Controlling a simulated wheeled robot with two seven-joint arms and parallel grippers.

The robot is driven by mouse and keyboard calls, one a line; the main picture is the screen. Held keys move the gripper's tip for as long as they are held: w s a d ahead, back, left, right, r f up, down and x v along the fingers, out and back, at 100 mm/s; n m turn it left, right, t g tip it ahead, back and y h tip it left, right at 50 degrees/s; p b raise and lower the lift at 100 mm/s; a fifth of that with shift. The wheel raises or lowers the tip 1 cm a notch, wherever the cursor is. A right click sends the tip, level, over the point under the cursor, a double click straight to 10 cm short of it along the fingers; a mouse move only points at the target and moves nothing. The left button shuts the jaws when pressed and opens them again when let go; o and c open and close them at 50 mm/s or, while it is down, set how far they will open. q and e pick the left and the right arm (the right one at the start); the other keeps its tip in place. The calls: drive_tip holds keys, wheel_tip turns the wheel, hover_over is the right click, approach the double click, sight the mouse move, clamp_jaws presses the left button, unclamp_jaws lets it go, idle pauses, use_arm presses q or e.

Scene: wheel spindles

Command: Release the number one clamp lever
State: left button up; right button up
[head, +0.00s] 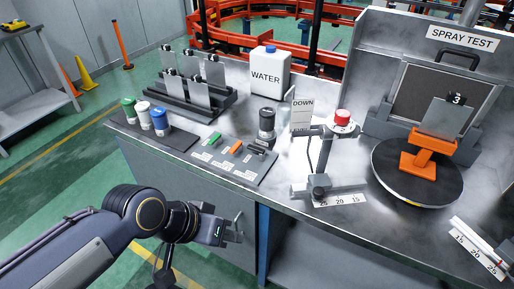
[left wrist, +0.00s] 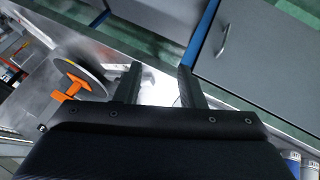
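My left gripper (head: 234,232) is in front of the bench edge, below the tabletop, apart from everything. In the left wrist view its two fingers (left wrist: 160,84) are spread with nothing between them. No lever marked with a one can be read. A dark panel (head: 221,163) on the bench holds a green piece (head: 215,138), an orange piece (head: 236,147) and a dark piece, with labels too small to read. An orange clamp (head: 418,163) on the round turntable (head: 398,190) holds a grey plate (head: 444,119) marked 3. My right gripper is not in view.
A stand with a red knob (head: 342,117) rises from the bench beside a DOWN sign (head: 302,115) and a numbered scale (head: 340,201). A WATER jug (head: 269,76), a plate rack (head: 190,97) and several small bottles (head: 159,121) stand further back and left. Bare benchtop (head: 290,178) lies nearer me.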

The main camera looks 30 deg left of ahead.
use_arm(q)
drive_tip(key=shift+w+r, duration=0.1)
drive_tip(key=shift+c, duration=1.1)
drive_tip(key=shift+y, duration=0.4)
drive_tip(key=w+a+r, duration=0.1)
drive_tip(key=w, duration=0.1)
drive_tip(key=w+a+r, duration=0.1)
drive_tip(key=w+r, duration=0.1)
drive_tip(key=w, duration=0.1)
drive_tip(key=w+a+r, duration=0.1)
drive_tip(key=w, duration=0.1)
drive_tip(key=shift+w+a+r, duration=0.3)
drive_tip(key=shift+w+a, duration=0.1)
clamp_jaws()
drive_tip(key=w+a+f+m+g+y, duration=0.1)
drive_tip(key=w+a, duration=0.3)
drive_tip(key=w, duration=1)
drive_tip(key=w+a+f+m+y+p, duration=0.1)
drive_tip(key=w+a, duration=0.3)
drive_tip(key=w, duration=1.1)
drive_tip(key=shift+f+g+y, duration=0.4)
drive_tip(key=shift+f, duration=0.2)
drive_tip(key=shift+a, duration=0.1)
